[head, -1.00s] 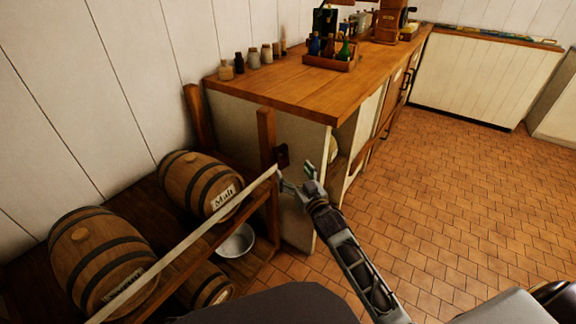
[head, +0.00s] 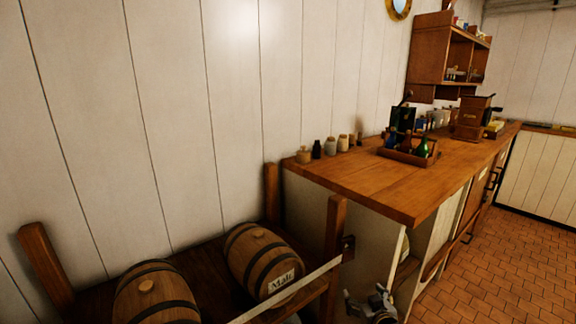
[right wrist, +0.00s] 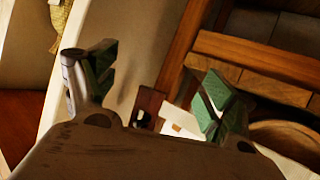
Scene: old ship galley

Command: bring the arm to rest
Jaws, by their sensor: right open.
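My right gripper (head: 370,302) is low in the head view, in front of the cabinet end and beside the barrel rack's corner post. In the right wrist view its two green-padded fingers (right wrist: 152,92) stand wide apart, with nothing held between them. Beyond the fingers are the rack's wooden post and rails and a dark bracket. A pale bar lies near the right finger; I cannot tell whether they touch. My left gripper is not in view.
A rack holds a barrel marked Malt (head: 265,262) and another barrel (head: 155,295), with a pale bar (head: 290,290) across its front. The wooden counter (head: 365,178) carries jars, a bottle tray (head: 408,156) and a grinder (head: 472,118). The tiled floor (head: 510,265) at right is clear.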

